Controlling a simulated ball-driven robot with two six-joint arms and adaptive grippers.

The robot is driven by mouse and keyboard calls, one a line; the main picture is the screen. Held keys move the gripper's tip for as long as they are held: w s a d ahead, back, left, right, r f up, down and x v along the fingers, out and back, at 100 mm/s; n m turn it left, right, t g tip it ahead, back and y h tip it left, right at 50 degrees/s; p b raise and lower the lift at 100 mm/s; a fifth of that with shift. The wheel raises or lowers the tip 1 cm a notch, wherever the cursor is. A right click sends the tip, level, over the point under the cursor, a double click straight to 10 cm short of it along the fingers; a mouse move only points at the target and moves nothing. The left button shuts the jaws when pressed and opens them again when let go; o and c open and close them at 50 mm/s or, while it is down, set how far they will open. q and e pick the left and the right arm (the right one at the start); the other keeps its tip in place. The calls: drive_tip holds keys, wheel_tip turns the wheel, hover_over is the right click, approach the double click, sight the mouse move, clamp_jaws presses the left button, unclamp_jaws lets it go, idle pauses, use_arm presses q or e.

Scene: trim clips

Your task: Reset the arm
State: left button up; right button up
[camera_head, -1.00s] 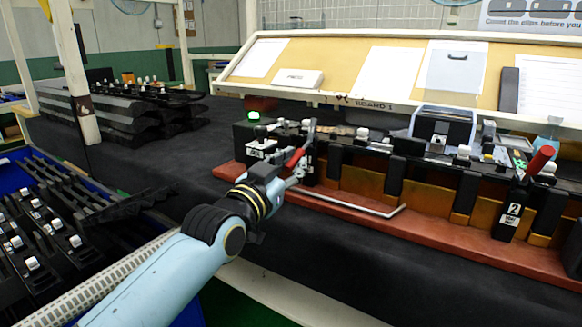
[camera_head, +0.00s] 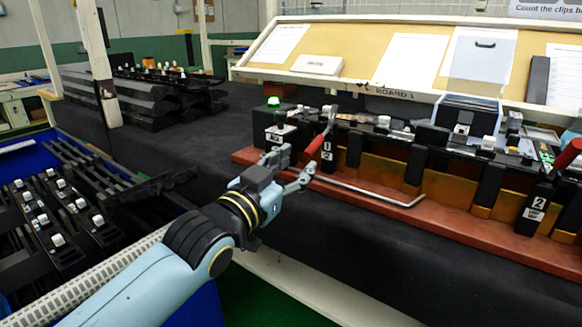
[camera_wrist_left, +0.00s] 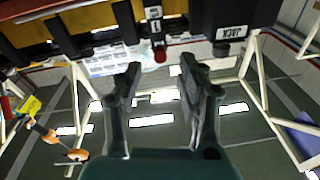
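My left arm reaches in from the lower left in the head view. Its gripper (camera_head: 291,170) is open, with space between the fingers, and appears empty. It is in front of the left end of the fixture (camera_head: 345,190), close to the red-handled clamp (camera_head: 317,146); I cannot tell whether it touches anything. In the left wrist view the two dark fingers (camera_wrist_left: 160,66) stand apart with nothing between them. The fixture's dark underside and a red knob (camera_wrist_left: 160,57) show beyond the tips. My right gripper is not in view.
A blue bin (camera_head: 18,152) of black trim parts stands at the left. Stacked black trims (camera_head: 150,95) lie on the dark table (camera_head: 215,140) behind. A bent metal rod (camera_head: 375,193) runs along the fixture's front. A green lamp (camera_head: 273,101) is lit.

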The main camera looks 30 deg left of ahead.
use_arm(q)
drive_tip(key=shift+s, duration=0.6)
drive_tip(key=shift+f, duration=0.1)
